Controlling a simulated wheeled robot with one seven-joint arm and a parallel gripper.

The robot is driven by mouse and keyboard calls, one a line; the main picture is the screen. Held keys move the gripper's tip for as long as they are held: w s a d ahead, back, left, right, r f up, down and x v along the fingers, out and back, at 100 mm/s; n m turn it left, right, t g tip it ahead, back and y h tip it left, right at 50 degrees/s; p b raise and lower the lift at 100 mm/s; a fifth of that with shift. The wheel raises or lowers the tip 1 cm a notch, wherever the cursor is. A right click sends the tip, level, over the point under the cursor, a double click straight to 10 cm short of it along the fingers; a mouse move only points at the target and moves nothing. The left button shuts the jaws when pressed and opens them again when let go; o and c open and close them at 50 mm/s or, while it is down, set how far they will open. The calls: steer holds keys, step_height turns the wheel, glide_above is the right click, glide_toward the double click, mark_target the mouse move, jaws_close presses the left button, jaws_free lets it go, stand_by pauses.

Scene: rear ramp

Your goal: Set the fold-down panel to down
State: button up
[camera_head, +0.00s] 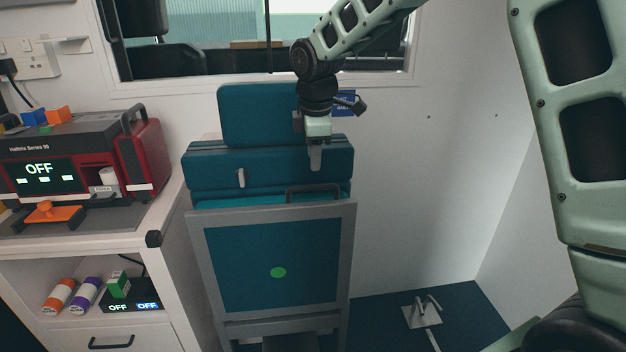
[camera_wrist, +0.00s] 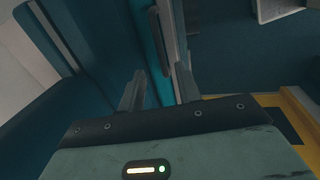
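The fold-down panel (camera_head: 235,285) is a teal board in a grey frame with a green dot, standing nearly upright in front of the teal seat. A dark bar handle (camera_head: 313,188) sits at its top edge, right of centre. My gripper (camera_head: 316,167) is just above the handle, pointing down, in front of the seat cushion. In the wrist view, the fingers of my gripper (camera_wrist: 158,92) are spread apart with nothing held. The handle (camera_wrist: 158,40) shows ahead of the gap, beside the panel's grey edge (camera_wrist: 181,55). Exact finger clearance is unclear.
The teal seat (camera_head: 215,170) with its backrest (camera_head: 250,115) stands behind the panel. A white cabinet (camera_head: 185,235) with a red and black machine (camera_head: 140,150) is close on the left. Open floor (camera_head: 375,320) and a small grey floor fitting (camera_head: 422,315) lie to the right.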

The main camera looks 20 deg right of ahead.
mark_target(313, 188)
steer(key=f, duration=0.2)
steer(key=w+f, duration=0.1)
steer(key=f, duration=0.4)
steer(key=shift+w+d+f, duration=0.15)
steer(key=shift+w+f, duration=0.1)
steer(key=shift+f, duration=0.15)
jaws_close()
